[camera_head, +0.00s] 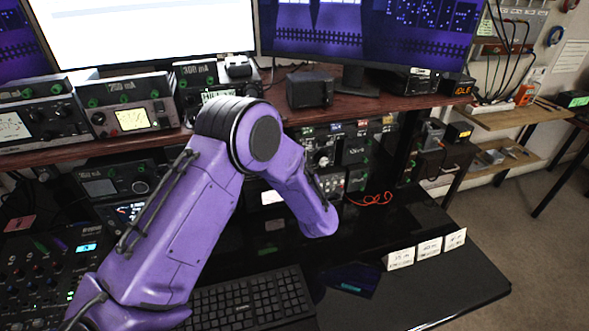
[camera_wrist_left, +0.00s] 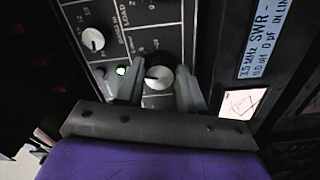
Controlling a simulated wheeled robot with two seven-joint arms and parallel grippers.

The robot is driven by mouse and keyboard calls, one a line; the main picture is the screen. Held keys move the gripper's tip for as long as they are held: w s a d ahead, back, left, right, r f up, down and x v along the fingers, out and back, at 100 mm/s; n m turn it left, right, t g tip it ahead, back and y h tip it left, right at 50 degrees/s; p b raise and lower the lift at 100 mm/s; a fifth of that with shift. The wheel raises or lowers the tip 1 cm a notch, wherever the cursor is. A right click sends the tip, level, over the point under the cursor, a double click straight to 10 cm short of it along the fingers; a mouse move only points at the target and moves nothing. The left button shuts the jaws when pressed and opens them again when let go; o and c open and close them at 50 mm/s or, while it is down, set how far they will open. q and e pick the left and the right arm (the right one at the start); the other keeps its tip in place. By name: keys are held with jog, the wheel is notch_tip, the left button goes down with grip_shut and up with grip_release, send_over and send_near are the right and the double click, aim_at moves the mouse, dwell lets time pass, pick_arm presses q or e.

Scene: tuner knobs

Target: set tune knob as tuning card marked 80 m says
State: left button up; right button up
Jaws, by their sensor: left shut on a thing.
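In the left wrist view, a round dark knob (camera_wrist_left: 157,72) with a silver face and a pointer line sits on a dark panel (camera_wrist_left: 160,14). My left gripper (camera_wrist_left: 160,84) has one finger on each side of this knob and is shut on it. The knob's own label is hidden or not legible. In the head view, my purple left arm hides the gripper and the knob. Three small white cards, a left one (camera_head: 400,258), a middle one (camera_head: 430,247) and a right one (camera_head: 455,239), stand on the desk; their writing is too small to read surely. My right gripper is not in view.
Another knob (camera_wrist_left: 93,39) and a lit green lamp (camera_wrist_left: 122,71) are close to the left finger. A lit meter (camera_wrist_left: 243,104) is to the right. A keyboard (camera_head: 250,300) lies below my arm. Radio units fill the shelf (camera_head: 350,107).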

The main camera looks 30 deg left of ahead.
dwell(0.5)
pick_arm(q)
jog(key=o, duration=1)
jog(key=shift+o, duration=0.2)
jog(key=shift+d, duration=0.15)
jog(key=b+v, duration=0.2)
jog(key=v, duration=0.8)
jog(key=shift+s, duration=0.25)
jog(key=shift+d, duration=0.1)
